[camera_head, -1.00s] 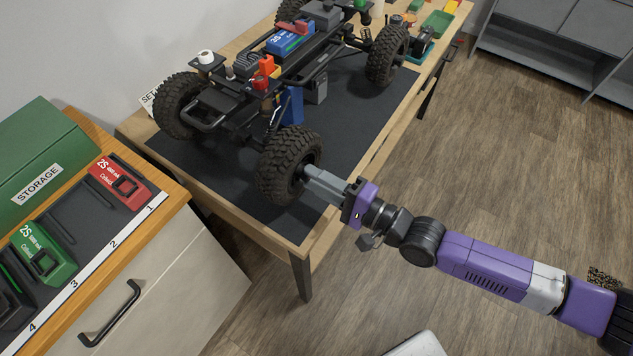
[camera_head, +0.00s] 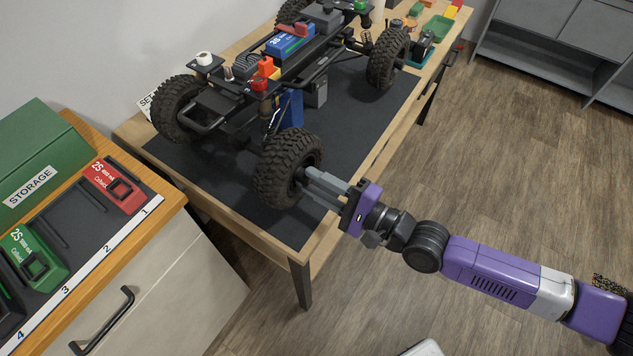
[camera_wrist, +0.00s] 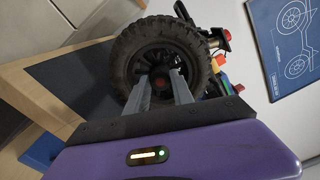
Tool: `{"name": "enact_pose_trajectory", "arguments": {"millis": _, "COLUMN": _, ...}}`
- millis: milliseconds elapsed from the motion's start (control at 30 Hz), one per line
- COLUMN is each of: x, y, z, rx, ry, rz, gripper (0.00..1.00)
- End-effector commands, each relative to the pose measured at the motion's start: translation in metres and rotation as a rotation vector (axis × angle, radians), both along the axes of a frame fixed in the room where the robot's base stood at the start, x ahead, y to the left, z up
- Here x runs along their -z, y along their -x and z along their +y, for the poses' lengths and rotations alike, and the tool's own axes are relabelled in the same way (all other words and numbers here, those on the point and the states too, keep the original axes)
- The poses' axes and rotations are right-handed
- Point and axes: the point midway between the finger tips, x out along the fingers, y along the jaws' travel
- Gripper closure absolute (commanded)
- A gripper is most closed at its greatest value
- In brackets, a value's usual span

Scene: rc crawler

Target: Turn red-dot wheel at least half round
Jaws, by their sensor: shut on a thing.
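The front wheel (camera_head: 277,165) of the crawler has a thick black knobbly tyre and stands at the mat's near edge. In the wrist view the wheel (camera_wrist: 127,52) is seen face-on, with a dark rim. A dull reddish spot shows at its hub (camera_wrist: 160,82), between my fingers. My gripper (camera_head: 304,178) points straight at the wheel's outer face, its two grey fingers shut on the hub. The fingers also show in the wrist view (camera_wrist: 160,86), one on each side of the hub. The fingertips' exact contact is too dark to tell.
The crawler's chassis (camera_head: 225,105) sits on a dark mat (camera_head: 340,130) on a wooden table (camera_head: 313,240). A cabinet with red and green battery packs (camera_head: 120,190) stands at left. Small trays (camera_head: 437,25) lie at the table's far end. The floor at right is clear.

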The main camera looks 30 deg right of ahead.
Motion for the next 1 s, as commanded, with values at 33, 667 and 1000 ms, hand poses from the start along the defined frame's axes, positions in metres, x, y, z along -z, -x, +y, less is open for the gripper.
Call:
{"name": "enact_pose_trajectory", "arguments": {"millis": 33, "x": 0.000, "y": -0.001, "z": -0.002, "rx": 0.003, "ry": 0.002, "rz": -0.001, "gripper": 0.68}}
{"name": "enact_pose_trajectory", "arguments": {"millis": 667, "x": 0.002, "y": 0.021, "z": -0.014, "rx": 0.003, "ry": 0.005, "rz": 0.000, "gripper": 0.50}}
{"name": "enact_pose_trajectory", "arguments": {"millis": 1000, "x": 0.001, "y": 0.063, "z": -0.037, "rx": 0.002, "ry": 0.003, "rz": -0.001, "gripper": 0.50}}
